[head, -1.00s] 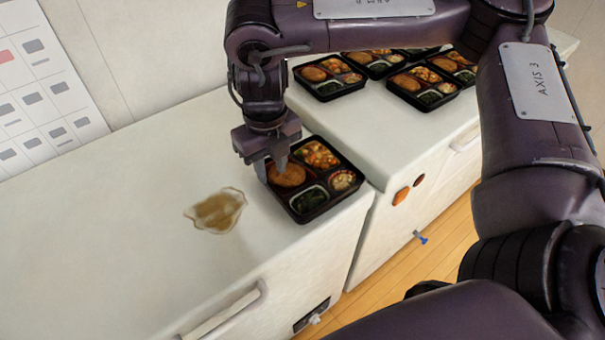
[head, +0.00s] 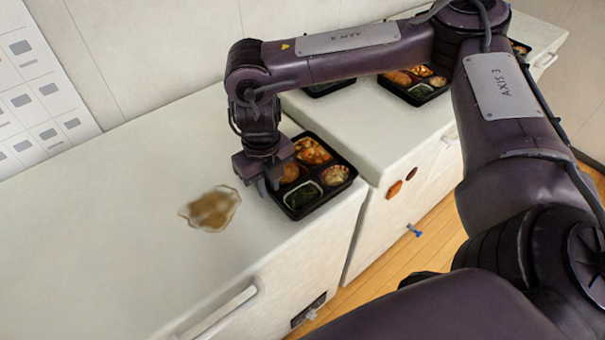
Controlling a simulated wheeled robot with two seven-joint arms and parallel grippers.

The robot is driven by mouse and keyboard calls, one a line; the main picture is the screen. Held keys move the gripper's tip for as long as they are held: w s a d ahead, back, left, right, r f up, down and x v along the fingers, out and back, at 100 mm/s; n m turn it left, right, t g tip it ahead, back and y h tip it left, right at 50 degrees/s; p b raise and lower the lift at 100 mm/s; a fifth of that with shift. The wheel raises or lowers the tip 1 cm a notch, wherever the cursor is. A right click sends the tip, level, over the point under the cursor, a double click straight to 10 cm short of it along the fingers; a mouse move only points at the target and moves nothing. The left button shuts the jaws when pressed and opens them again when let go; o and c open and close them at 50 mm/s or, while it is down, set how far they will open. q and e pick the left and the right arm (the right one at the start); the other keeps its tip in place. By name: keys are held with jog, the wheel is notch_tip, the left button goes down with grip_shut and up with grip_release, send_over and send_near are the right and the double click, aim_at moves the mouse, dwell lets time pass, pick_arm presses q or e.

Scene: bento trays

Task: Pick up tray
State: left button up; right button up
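A black bento tray (head: 292,213) with several food compartments sits on the near white counter, close to its right end. My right gripper (head: 269,187) points down at the tray's left edge. Its fingertips are low, at or very near the rim and partly over it. I cannot tell whether they are closed on the rim or only beside it. The tray looks flat on the counter. My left gripper is not in view.
A brown spill (head: 211,209) lies on the counter left of the tray. More bento trays (head: 416,102) stand on the farther counter (head: 375,130), partly hidden by my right arm. The near counter's left part is clear.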

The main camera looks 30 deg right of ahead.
grip_shut()
jog(key=shift+r, duration=0.2)
